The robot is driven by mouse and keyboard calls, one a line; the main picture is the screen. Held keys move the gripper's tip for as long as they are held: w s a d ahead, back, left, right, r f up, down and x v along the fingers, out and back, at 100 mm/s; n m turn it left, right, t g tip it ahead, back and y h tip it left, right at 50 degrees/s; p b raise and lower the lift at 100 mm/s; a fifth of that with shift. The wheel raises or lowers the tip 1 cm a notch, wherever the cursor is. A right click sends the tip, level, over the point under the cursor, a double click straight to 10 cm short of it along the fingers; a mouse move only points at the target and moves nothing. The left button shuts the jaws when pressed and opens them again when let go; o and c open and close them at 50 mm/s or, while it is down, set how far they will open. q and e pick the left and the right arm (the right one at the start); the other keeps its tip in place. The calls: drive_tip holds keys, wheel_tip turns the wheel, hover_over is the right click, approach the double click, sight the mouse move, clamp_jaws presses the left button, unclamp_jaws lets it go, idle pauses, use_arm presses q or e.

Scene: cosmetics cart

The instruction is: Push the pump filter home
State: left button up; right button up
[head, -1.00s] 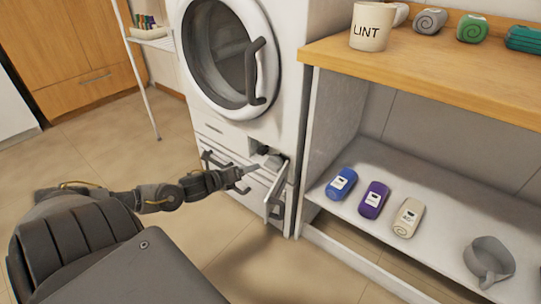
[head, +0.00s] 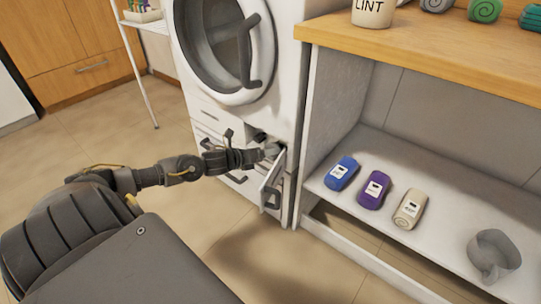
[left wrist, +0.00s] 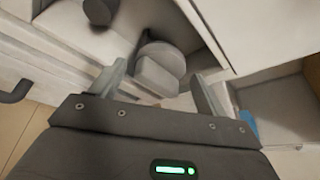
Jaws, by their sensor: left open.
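The pump filter (head: 271,149) is a grey round cap with a raised grip, in the low opening at the washer's front. In the left wrist view the pump filter (left wrist: 160,68) lies just ahead, between and beyond my fingertips. My left gripper (head: 262,156) is at the opening; in the left wrist view it (left wrist: 160,88) is open, one finger on each side of the filter. I see no clear contact. How deep the filter sits is hard to tell. The hatch flap (head: 272,184) stands open beside the gripper. My right gripper is out of view.
The washer door (head: 222,45) is above, with drawer handles left of the opening. A shelf (head: 440,185) at right holds blue (head: 342,173), purple (head: 374,190) and beige (head: 409,208) items and a grey cup (head: 494,256). A dark round part (left wrist: 98,10) shows beside the filter.

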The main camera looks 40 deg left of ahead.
use_arm(q)
drive_tip(key=shift+x, duration=1.3)
